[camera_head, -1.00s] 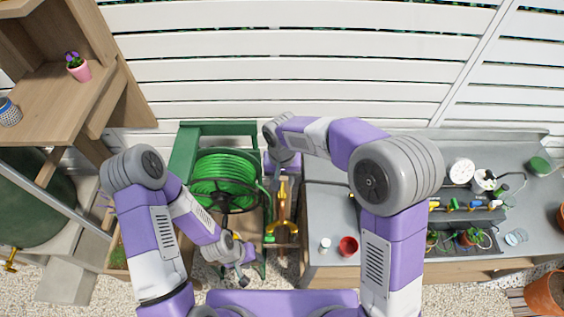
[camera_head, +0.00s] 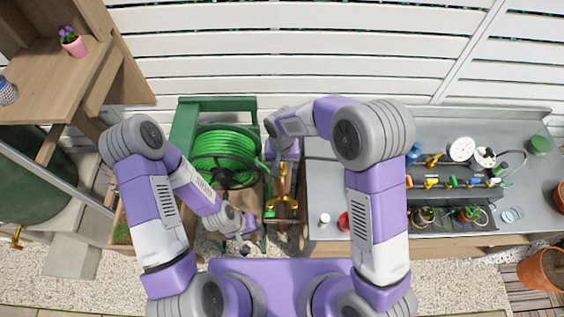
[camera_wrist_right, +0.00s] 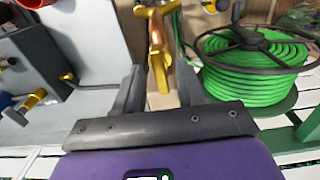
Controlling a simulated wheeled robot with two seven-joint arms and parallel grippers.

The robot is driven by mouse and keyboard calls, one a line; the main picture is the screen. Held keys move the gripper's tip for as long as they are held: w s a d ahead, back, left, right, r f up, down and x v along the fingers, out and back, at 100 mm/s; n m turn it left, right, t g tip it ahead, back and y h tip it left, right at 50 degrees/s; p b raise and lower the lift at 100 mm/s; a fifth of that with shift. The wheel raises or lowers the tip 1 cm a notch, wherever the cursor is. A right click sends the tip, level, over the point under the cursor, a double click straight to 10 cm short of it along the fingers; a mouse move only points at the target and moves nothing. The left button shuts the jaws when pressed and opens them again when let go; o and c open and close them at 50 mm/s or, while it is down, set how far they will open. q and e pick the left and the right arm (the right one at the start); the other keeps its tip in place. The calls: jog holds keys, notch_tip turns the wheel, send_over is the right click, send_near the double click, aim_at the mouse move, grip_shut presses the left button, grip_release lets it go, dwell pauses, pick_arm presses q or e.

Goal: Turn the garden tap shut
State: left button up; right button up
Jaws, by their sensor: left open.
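The garden tap, a brass and copper fitting (camera_head: 283,203), stands between the hose reel and the grey bench in the head view. In the right wrist view its upright copper-gold part (camera_wrist_right: 157,45) shows between the fingers. My right gripper (camera_wrist_right: 160,82) is open, with one finger on each side of that part. Whether the fingers touch it cannot be told. In the head view my right gripper (camera_head: 284,165) is just behind the tap, partly hidden by its own wrist. My left gripper (camera_head: 244,246) is open and empty, low and left of the tap.
A green hose reel (camera_head: 224,155) stands close left of the tap. The grey bench (camera_head: 325,190) to the right bears a white jar (camera_head: 324,220), a red pot (camera_head: 344,222) and several valves. Another brass tap (camera_head: 16,238) is at far left. A slatted fence is behind.

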grip_shut()
jog(key=m+b, duration=0.2)
jog(key=m, duration=0.1)
jog(key=shift+m+b, duration=0.4)
jog(key=shift+m, duration=0.7)
jog(key=m, duration=0.2)
jog(key=shift+m, duration=0.4)
jog(key=m, duration=0.4)
jog(key=shift+r, duration=0.15)
jog(key=m+p, duration=0.2)
jog(key=m, duration=0.3)
jog(key=shift+w+m+p, duration=0.1)
jog(key=shift+m+p, duration=0.25)
jog(key=shift+m, duration=0.05)
